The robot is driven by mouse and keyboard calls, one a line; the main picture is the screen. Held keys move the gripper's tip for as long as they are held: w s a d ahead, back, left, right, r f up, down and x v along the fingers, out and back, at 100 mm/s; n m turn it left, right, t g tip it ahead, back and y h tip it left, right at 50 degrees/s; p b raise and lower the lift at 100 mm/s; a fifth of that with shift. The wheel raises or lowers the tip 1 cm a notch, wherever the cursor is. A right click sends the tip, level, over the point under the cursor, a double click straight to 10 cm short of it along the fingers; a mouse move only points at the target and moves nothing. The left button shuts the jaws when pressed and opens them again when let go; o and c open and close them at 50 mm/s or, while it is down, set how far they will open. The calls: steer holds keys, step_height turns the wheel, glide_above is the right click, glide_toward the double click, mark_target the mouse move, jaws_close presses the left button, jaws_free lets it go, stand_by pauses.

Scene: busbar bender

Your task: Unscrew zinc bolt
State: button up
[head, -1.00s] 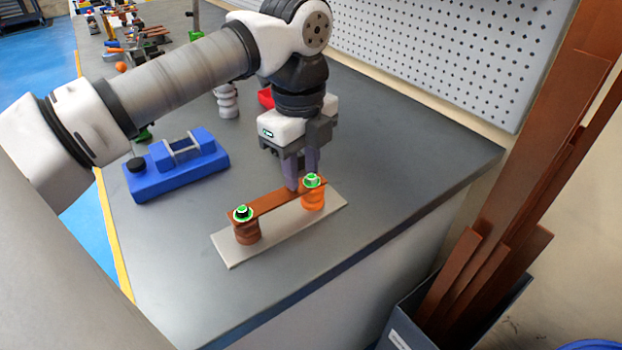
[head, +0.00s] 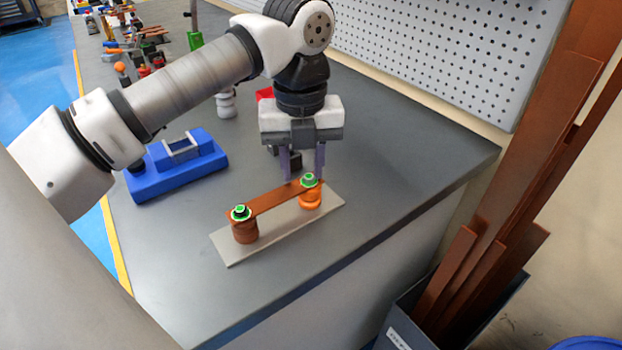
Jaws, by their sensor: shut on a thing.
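A copper bar (head: 272,202) bridges two orange-brown ribbed posts on a light grey plate (head: 272,237). The bolt (head: 309,179) at its right end has a pale head on a green ring and looks like the zinc one. The bolt (head: 240,212) at the left end has a darker head on a green ring. My gripper (head: 305,177) points down at the right end, its purple-grey fingers on either side of the right bolt and shut on it. The exact finger contact is too small to see.
A blue tool (head: 176,172) with a metal frame lies left on the grey bench (head: 390,150). Small items stand behind my gripper. A perforated panel (head: 440,50) rises behind. Copper strips (head: 560,140) stand in a bin at the right. The bench's right side is clear.

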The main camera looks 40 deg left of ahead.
steer(key=shift+a+m, duration=0.2)
steer(key=shift+m, duration=0.2)
steer(key=shift+m, duration=0.4)
steer(key=shift+d, duration=0.35)
steer(key=shift+d, duration=0.2)
steer(key=shift+c, duration=0.5)
steer(key=shift+d, duration=0.1)
jaws_close()
